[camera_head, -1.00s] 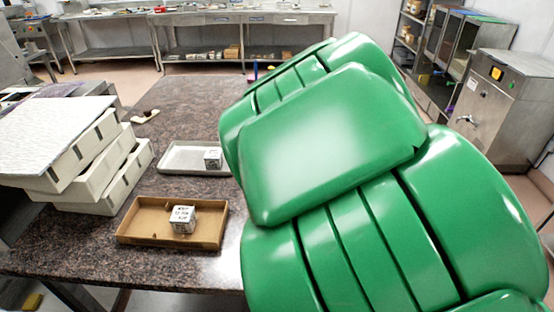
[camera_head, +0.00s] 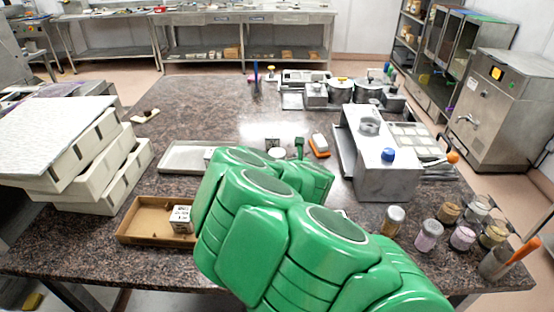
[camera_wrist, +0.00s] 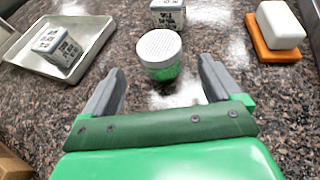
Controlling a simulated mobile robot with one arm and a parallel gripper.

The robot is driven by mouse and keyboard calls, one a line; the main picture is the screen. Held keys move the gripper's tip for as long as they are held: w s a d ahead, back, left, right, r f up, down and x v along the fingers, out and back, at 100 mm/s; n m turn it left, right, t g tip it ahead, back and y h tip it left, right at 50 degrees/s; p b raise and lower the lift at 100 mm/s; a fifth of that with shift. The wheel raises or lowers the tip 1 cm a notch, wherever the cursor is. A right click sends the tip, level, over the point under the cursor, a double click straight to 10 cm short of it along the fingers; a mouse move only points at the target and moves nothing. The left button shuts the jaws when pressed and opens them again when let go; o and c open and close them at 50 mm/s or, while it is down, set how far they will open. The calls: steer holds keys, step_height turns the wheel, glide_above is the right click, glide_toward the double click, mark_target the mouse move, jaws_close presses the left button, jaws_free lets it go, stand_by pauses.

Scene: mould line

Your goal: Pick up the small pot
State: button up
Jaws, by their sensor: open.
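The small pot (camera_wrist: 160,48) is a round jar with a pale, dotted lid and a green lower part. It stands upright on the speckled counter in the wrist view. My gripper (camera_wrist: 160,66) is open and empty, with its two grey fingers spread to either side below the pot in the picture. The pot looks just beyond the fingertips, not between them. In the head view a small pale round top, seemingly the pot (camera_head: 276,153), shows just behind my green arm, which hides much of that area.
A metal tray (camera_wrist: 88,60) holding a printed cube (camera_wrist: 57,47) lies left of the pot. Another printed block (camera_wrist: 168,13) stands close behind it. A white block on an orange base (camera_wrist: 278,50) is at right. A grey machine (camera_head: 385,175) and several jars stand further right.

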mark_target(278, 153)
steer(key=shift+x, duration=3.7)
steer(key=shift+s+f, duration=0.1)
steer(key=shift+f, duration=0.05)
steer(key=shift+c, duration=0.2)
steer(key=c, duration=1.1)
